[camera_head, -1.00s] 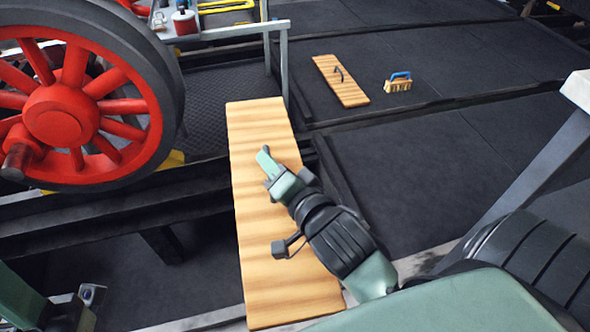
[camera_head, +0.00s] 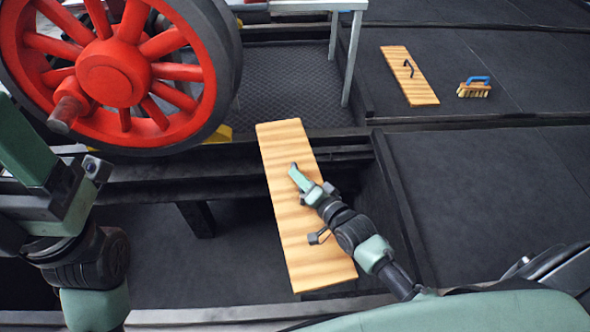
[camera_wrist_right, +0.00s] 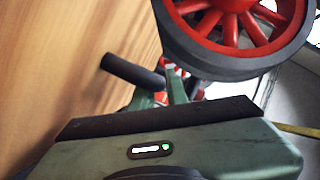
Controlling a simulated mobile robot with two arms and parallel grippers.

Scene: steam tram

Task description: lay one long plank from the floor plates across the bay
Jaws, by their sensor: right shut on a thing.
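A long light-wood plank (camera_head: 296,222) slants over the dark bay in the head view, its far end near the dark rail and its near end towards the pale front edge. I cannot tell whether it rests on the edges or hangs just above. My right gripper (camera_head: 303,179) is over the plank's middle, shut on it, apparently by its dark handle. In the right wrist view the plank's face (camera_wrist_right: 60,70) fills the left, with the dark handle bar (camera_wrist_right: 132,72) by the fingers (camera_wrist_right: 160,95). My left gripper (camera_head: 70,185) is at the left, empty-looking, its jaws unclear.
A large red spoked wheel (camera_head: 118,72) stands left of the plank's far end. A grey metal frame leg (camera_head: 352,60) stands behind it. A shorter plank with a black handle (camera_head: 409,76) and a blue-handled brush (camera_head: 474,87) lie on the dark floor plates at the back right.

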